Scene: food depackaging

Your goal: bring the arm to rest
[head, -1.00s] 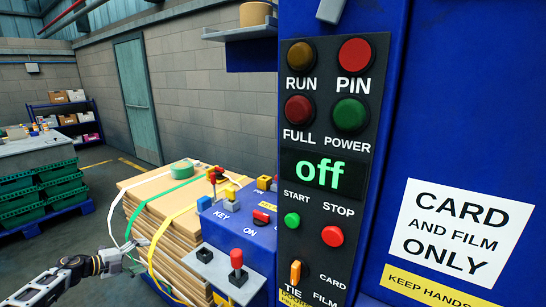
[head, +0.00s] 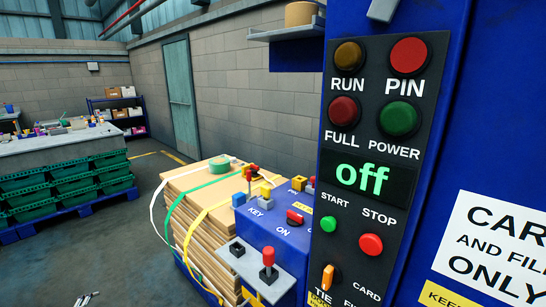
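Only the tip of my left gripper (head: 88,298) shows, small, at the bottom left edge of the head view over the dark floor. The rest of that arm is out of the picture, and I cannot tell whether the fingers are open or shut. The tip is apart from the strapped stack of cardboard (head: 196,228). My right gripper is not in view.
A blue machine fills the right, with a black button panel (head: 345,225) whose display reads "off". A control box with a red-knobbed lever (head: 268,262) juts out beside the cardboard. Green crates (head: 70,187) stand under a worktable (head: 50,147) at left. The floor between is clear.

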